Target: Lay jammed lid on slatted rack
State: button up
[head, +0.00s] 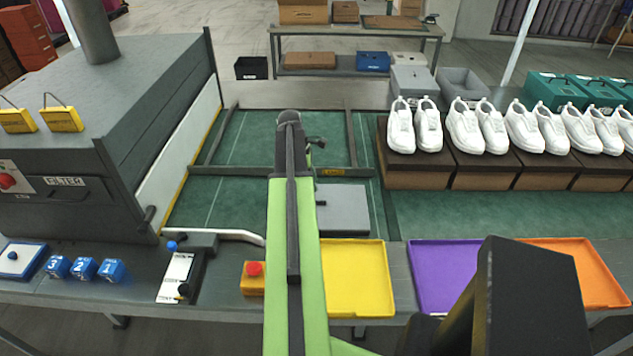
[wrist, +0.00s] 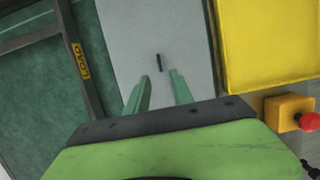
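A flat grey lid (head: 343,212) lies on the green belt, just behind the yellow tray and in front of the LOAD bar. In the wrist view the grey lid (wrist: 140,30) fills the top middle and has a small dark slot or handle on it. My gripper (wrist: 160,85) shows there with its two green fingers apart, with nothing seen between them. The fingers are over the lid near the dark mark; I cannot tell the height. In the head view my arm hides the gripper and the lid's left side. I cannot make out a slatted rack.
A yellow tray (head: 358,312), a purple tray (head: 420,295) and an orange tray (head: 590,255) line the front ledge. A red button box (head: 253,285) sits left of the yellow tray. White shoes on brown boxes (head: 425,170) stand at right. A grey machine (head: 60,195) stands at left.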

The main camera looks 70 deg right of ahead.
jog(key=p+v, duration=0.1)
jog(key=v, duration=0.2)
jog(key=shift+w+r+p, duration=0.1)
jog(key=shift+r+p, duration=0.1)
jog(key=shift+p, duration=0.15)
jog(key=w+a+m+t, duration=0.1)
jog(key=w+a+t, duration=0.1)
jog(key=w+a, duration=2.05)
jog(key=w+a+m, duration=0.1)
jog(key=w+a, duration=0.1)
jog(key=a, duration=1.8)
jog(key=w+a+m+y, duration=0.1)
jog(key=w+a+m, duration=0.1)
jog(key=a, duration=1.8)
jog(key=shift+f+t, duration=0.4)
jog(key=shift+f, duration=0.05)
jog(key=shift+o, duration=0.2)
jog(key=shift+a, duration=0.25)
jog(key=shift+o, duration=0.3)
jog(key=shift+w+d, duration=0.1)
